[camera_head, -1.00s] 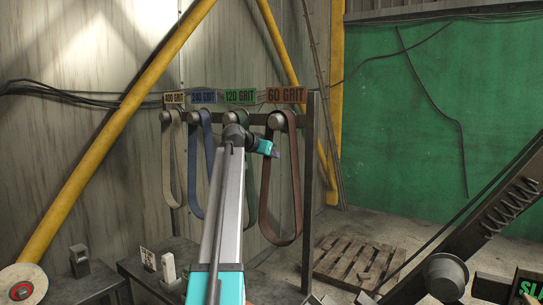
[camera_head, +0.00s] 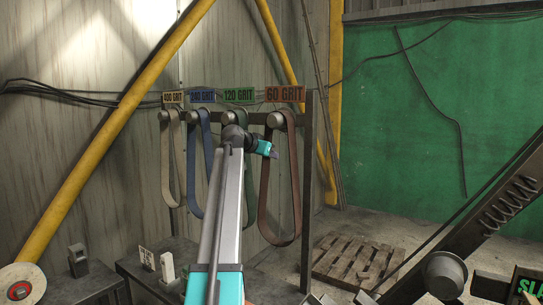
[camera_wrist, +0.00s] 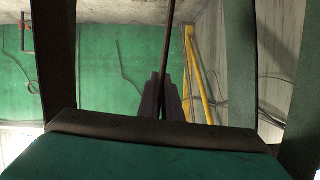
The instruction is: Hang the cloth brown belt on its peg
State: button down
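The brown belt (camera_head: 264,205) is a long loop under the 60 GRIT sign (camera_head: 286,94). Its top lies at the rightmost peg (camera_head: 276,120) and it hangs straight down, apparently around that peg. My gripper (camera_head: 273,152) is beside the upper part of the loop, at its left strand. In the wrist view, the two dark fingers of my gripper (camera_wrist: 164,92) are close together on a thin brown strip (camera_wrist: 169,40), seen edge-on, which looks like the belt. Exactly how the loop sits on the peg is hard to see.
A beige belt (camera_head: 166,165) and a blue belt (camera_head: 195,170) hang on pegs to the left. The belt under the 120 GRIT sign (camera_head: 239,95) is mostly hidden by my arm. A rack post (camera_head: 307,190) stands just right of the brown belt. A wooden pallet (camera_head: 350,262) lies beyond.

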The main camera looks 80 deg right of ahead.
jog(key=c, duration=1.9)
grip_release()
jog(key=shift+o, duration=0.2)
jog(key=shift+a, duration=0.1)
jog(key=b+v, duration=0.2)
jog(key=v, duration=1.1)
jog(key=shift+w+a+r, duration=0.2)
jog(key=shift+a, duration=0.05)
